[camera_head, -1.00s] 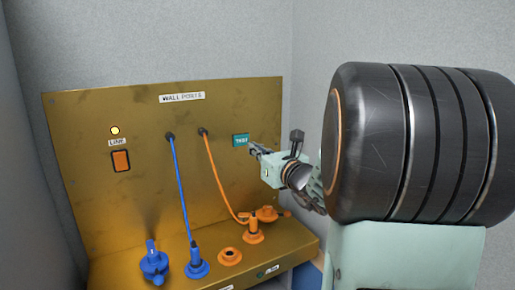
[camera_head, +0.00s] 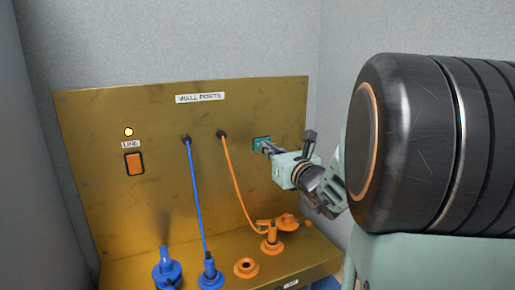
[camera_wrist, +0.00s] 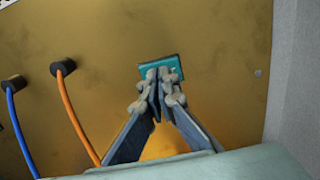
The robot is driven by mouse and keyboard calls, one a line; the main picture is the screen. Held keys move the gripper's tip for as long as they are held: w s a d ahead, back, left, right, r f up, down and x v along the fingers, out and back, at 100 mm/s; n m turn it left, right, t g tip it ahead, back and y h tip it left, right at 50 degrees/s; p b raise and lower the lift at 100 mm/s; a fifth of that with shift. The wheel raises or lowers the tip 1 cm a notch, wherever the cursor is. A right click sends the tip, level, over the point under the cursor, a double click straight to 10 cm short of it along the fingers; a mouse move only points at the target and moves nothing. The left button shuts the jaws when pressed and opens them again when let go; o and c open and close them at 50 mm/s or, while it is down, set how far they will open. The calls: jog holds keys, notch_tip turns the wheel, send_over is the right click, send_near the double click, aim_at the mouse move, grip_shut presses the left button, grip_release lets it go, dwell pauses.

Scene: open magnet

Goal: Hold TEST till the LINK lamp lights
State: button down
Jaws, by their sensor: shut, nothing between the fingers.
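The teal TEST button (camera_head: 261,140) is on the brass panel, right of the orange cable. My gripper (camera_head: 268,149) is shut and empty, its fingertips at the button and covering part of it. In the wrist view the closed fingertips (camera_wrist: 160,78) overlap the middle of the teal button (camera_wrist: 173,63). I cannot tell how far it is pressed in.
An orange rocker switch (camera_head: 134,164) is below the lit lamp. A blue cable (camera_head: 195,200) and an orange cable (camera_head: 233,185) hang from the panel to plugs on the ledge. A blue fitting (camera_head: 166,272) and an orange ring (camera_head: 246,268) are also there. A grey wall stands at right.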

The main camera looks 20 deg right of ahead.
jog(key=shift+w+r+b, duration=0.15)
jog(key=shift+w+b, duration=0.6)
jog(key=shift+a+r, duration=0.15)
jog(key=shift+r, duration=0.05)
dwell(1.5)
